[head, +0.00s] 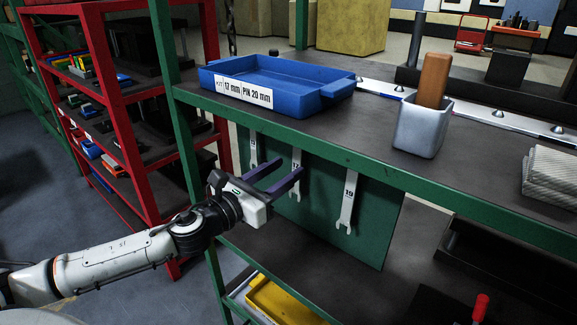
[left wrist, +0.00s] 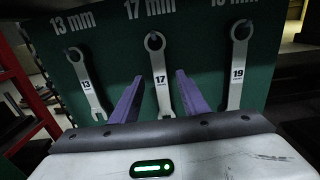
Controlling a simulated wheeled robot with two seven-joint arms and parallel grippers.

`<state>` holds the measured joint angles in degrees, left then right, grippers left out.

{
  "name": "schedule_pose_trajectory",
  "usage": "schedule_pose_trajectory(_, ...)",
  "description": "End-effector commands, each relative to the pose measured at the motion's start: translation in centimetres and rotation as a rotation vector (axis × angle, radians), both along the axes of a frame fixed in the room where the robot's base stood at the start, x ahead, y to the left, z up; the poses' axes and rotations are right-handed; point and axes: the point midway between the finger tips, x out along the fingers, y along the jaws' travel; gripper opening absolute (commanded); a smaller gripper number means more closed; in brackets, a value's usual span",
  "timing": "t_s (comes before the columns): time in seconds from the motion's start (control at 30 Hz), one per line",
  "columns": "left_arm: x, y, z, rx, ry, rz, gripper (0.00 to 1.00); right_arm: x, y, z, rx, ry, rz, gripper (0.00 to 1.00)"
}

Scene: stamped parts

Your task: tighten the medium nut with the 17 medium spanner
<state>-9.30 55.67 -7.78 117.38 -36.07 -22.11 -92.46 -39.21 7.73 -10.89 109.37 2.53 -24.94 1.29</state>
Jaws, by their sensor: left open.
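The 17 medium spanner (left wrist: 160,85) hangs upright on a green board (left wrist: 105,45) under the printed label 17 mm. In the head view the same spanner (head: 296,165) shows partly behind my left gripper. My left gripper (head: 280,175) is open and empty in front of the board. In the left wrist view its two purple fingers (left wrist: 155,90) point at the board, one on each side of the 17 spanner, and do not appear to touch it. The medium nut is not visible in these frames. My right gripper is not in view.
A 13 spanner (left wrist: 86,82) and a 19 spanner (left wrist: 238,70) hang on either side. Above, a blue tray (head: 275,85) labelled 17 mm, pin 20 mm and a grey cup (head: 422,128) stand on the shelf. A yellow tray (head: 285,303) is below. A red rack stands left.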

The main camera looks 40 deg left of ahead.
Motion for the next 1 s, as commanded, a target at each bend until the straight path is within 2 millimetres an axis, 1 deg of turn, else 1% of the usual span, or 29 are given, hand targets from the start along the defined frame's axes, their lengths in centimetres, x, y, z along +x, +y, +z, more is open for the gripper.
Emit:
schedule_pose_trajectory(0.03,0.6,0.0,0.2,-0.003,-0.003,0.002,0.41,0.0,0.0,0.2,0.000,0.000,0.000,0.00)
schedule_pose_trajectory(0.2,1.8,-0.1,0.0,-0.003,0.000,0.002,0.41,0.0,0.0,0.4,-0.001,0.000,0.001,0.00)
schedule_pose_trajectory(0.33,2.2,-0.2,0.0,-0.002,0.000,0.000,0.41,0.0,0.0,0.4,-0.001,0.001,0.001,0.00)
schedule_pose_trajectory(0.6,2.2,-0.2,-0.1,-0.002,0.001,0.000,0.41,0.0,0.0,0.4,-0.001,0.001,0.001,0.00)
schedule_pose_trajectory(0.83,2.2,-0.2,-0.1,-0.002,0.001,0.000,0.02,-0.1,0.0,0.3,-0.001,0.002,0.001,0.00)
schedule_pose_trajectory(0.87,2.2,-0.2,-0.1,-0.002,0.001,0.000,0.00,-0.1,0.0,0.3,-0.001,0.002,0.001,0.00)
schedule_pose_trajectory(1.0,2.1,-0.2,0.1,-0.002,0.000,0.000,0.00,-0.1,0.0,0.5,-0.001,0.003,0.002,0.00)
